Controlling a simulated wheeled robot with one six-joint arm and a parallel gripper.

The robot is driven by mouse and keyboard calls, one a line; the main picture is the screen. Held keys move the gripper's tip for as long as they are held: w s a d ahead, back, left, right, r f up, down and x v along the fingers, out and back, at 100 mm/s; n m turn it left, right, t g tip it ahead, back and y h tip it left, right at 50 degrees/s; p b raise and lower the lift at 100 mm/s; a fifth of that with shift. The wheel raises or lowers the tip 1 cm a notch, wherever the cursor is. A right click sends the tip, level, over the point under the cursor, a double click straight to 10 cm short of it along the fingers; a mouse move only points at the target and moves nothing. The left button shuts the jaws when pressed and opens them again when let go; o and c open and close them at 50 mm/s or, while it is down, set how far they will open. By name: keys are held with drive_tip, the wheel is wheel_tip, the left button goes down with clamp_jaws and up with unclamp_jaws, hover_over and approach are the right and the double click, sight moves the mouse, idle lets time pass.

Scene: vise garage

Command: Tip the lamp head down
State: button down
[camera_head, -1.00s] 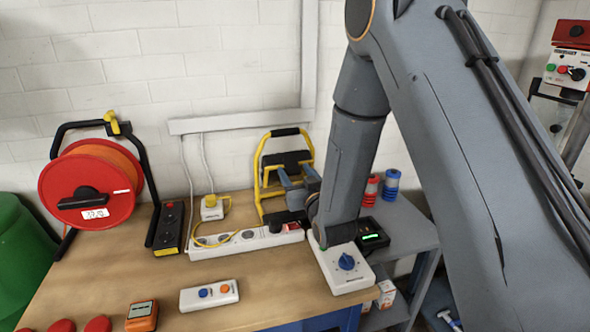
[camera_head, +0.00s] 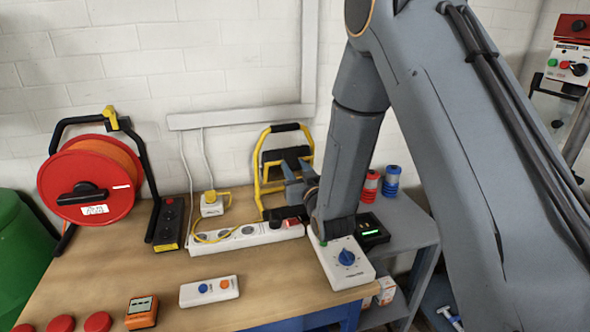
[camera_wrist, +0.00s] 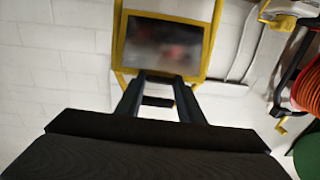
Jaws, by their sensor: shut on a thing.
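The lamp is a work light with a yellow tube frame (camera_head: 258,172) and a dark head (camera_head: 272,155), standing at the back of the workbench near the wall. In the wrist view the head shows a grey glass face (camera_wrist: 163,43) inside a yellow rim. My gripper (camera_head: 290,163) is at the front of the head, its fingers pointing toward the wall. In the wrist view my gripper (camera_wrist: 160,82) has its two fingertips at the head's edge nearest me, shut on that edge. The fingers and my arm hide part of the head, and its exact tilt is hard to tell.
A white box with a blue knob (camera_head: 346,257) stands below my arm. A red cable reel (camera_head: 90,185) is at the left.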

drive_tip(key=shift+s+d+f+b, duration=0.1)
drive_tip(key=shift+s+f+b, duration=0.2)
drive_tip(key=shift+f+b, duration=0.55)
drive_tip(key=c, duration=1.2)
unclamp_jaws()
drive_tip(key=shift+w, duration=0.1)
drive_tip(key=b+v, duration=0.2)
drive_tip(key=v, duration=0.5)
drive_tip(key=shift+s+d, duration=0.15)
drive_tip(key=shift+s, duration=0.25)
